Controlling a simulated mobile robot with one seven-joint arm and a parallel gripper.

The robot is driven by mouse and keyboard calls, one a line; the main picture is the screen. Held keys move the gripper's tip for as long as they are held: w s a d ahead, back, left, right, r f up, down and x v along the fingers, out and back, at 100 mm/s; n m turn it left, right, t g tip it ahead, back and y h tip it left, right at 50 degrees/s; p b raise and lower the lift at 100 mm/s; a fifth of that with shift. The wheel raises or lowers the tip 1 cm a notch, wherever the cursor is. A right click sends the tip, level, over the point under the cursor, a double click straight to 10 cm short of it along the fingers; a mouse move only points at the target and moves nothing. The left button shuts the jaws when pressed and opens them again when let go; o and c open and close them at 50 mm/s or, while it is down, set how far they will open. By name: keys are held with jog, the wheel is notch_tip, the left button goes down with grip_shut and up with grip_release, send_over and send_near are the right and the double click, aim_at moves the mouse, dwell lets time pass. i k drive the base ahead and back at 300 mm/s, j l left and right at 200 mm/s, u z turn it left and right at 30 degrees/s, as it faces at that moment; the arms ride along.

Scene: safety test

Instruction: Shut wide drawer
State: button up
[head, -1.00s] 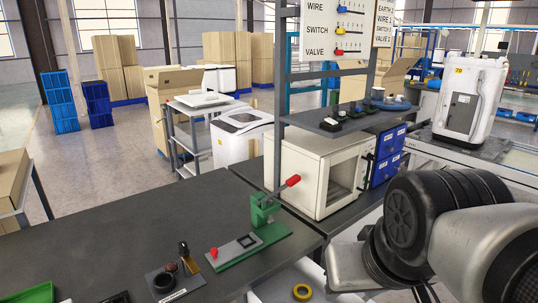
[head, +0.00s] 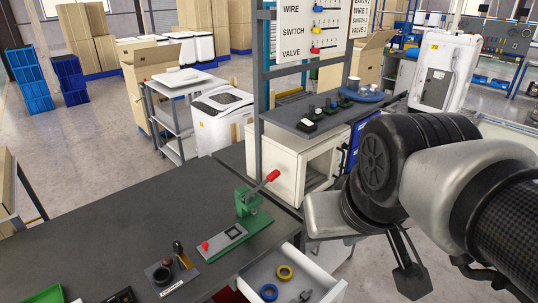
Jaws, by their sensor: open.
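A white drawer (head: 326,287) stands pulled out from under the dark workbench at the bottom of the head view. My arm hides part of the area above the gripper.
The dark bench top (head: 120,220) carries a green press with a red handle (head: 250,202) and a small stand (head: 172,272) near the drawer. A white cabinet (head: 290,165) stands behind the press. Grey floor (head: 375,275) shows between drawer and gripper.

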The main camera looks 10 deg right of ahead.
aim_at(307, 275)
jog(key=z, duration=0.25)
jog(key=l+u, duration=0.55)
jog(key=u, duration=1.3)
jog(key=k+j+z, duration=0.1)
jog(key=z, duration=0.25)
jog(key=k+j+z, duration=0.1)
jog(key=z, duration=0.25)
jog(key=k+j+z, duration=0.15)
jog(key=z, duration=0.2)
